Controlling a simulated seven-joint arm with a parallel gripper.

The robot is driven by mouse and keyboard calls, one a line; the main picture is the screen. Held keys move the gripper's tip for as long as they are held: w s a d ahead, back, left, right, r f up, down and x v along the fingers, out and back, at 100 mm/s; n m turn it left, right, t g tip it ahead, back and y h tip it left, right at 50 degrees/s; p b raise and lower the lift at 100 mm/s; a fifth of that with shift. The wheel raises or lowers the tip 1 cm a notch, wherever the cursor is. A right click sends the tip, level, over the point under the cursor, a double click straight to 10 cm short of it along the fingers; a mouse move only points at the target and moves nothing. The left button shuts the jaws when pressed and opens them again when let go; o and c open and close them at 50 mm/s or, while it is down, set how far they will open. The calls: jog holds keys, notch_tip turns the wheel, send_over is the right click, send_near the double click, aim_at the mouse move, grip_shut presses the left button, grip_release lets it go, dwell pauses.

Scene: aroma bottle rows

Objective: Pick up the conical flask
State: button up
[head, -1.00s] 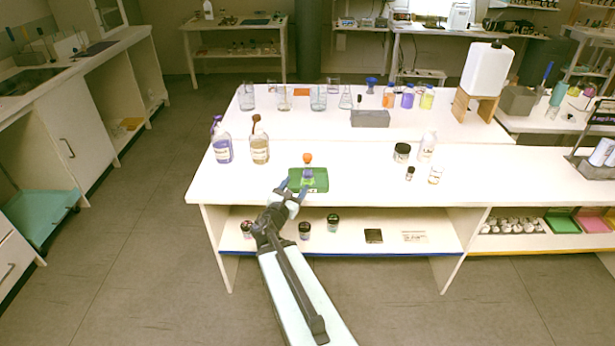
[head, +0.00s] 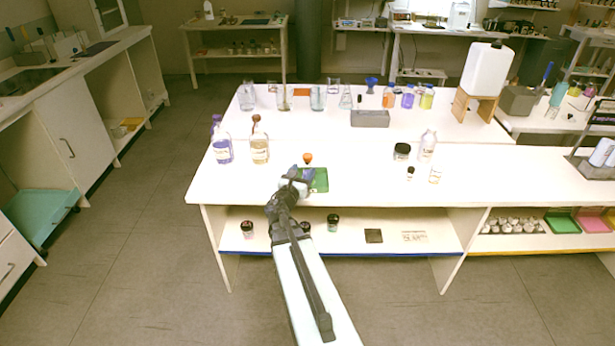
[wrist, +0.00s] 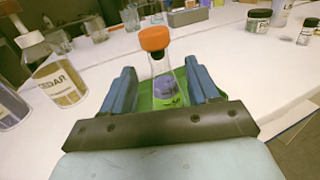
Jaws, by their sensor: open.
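My gripper (head: 298,176) is open. In the wrist view its two blue fingers (wrist: 160,74) stand on either side of the flask, with gaps visible at both sides. The lower part of the flask is hidden behind the gripper's front bar.
Two large bottles, one purple (head: 223,149) and one amber (head: 260,149), stand to the left. A dark-lidded jar (head: 401,152) and a white bottle (head: 427,146) stand to the right. A grey box (head: 370,118) and several glass vessels stand behind. Bench between is clear.

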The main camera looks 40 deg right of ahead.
aim_at(306, 166)
jog(key=shift+f+x, duration=0.2)
jog(key=shift+x, duration=2.55)
jog(key=shift+w, duration=0.1)
grip_shut()
